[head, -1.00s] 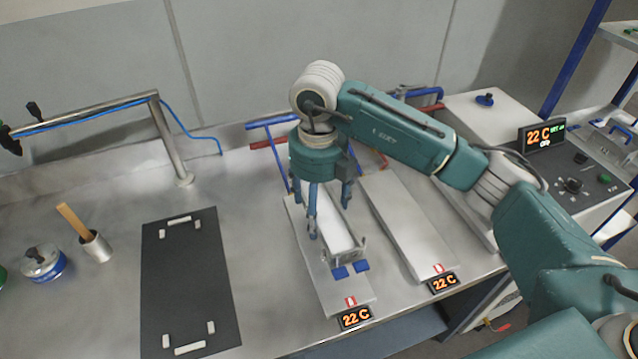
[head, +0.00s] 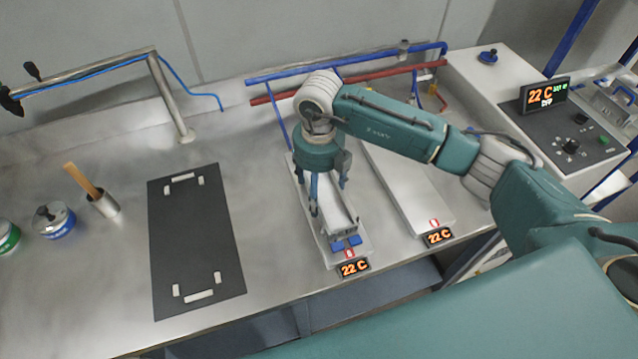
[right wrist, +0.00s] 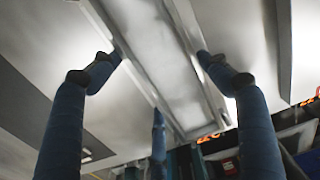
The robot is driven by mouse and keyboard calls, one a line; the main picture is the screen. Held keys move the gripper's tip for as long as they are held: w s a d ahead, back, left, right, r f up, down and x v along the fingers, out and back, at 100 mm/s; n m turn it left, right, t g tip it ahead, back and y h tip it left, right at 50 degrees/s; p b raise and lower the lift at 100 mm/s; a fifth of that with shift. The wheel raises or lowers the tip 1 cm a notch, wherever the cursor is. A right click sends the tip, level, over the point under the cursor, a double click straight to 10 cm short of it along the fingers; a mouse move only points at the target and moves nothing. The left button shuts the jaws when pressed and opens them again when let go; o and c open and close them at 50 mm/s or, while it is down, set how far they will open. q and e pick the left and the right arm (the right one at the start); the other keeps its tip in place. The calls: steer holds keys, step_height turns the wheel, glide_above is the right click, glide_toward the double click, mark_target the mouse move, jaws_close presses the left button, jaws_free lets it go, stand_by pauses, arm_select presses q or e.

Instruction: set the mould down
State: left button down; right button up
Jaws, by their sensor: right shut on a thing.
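The mould (head: 338,218) is a long, pale metal trough with blue parts at its front end. My right gripper (head: 328,200) is shut on it from above in the head view. In the right wrist view the fingers (right wrist: 161,57) lie along both sides of the mould (right wrist: 165,65). The mould is over the left pale plate (head: 322,240), lined up along it with its blue end near the plate's front. I cannot tell whether its underside touches the plate. My left gripper is out of view.
A second pale plate (head: 412,200) lies bare to the right. Each plate has a 22 C display at its front. A black mat (head: 197,245) with white corner marks lies empty at left. A cup (head: 104,205) and jars stand further left. Blue and red pipes (head: 350,78) run behind.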

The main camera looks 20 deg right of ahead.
mark_target(319, 194)
steer(key=o, duration=2)
steer(key=shift+f, duration=0.1)
steer(key=shift+r, duration=0.25)
steer(key=shift+r+b, duration=1.9)
steer(key=shift+r, duration=4.05)
steer(key=shift+f, duration=0.1)
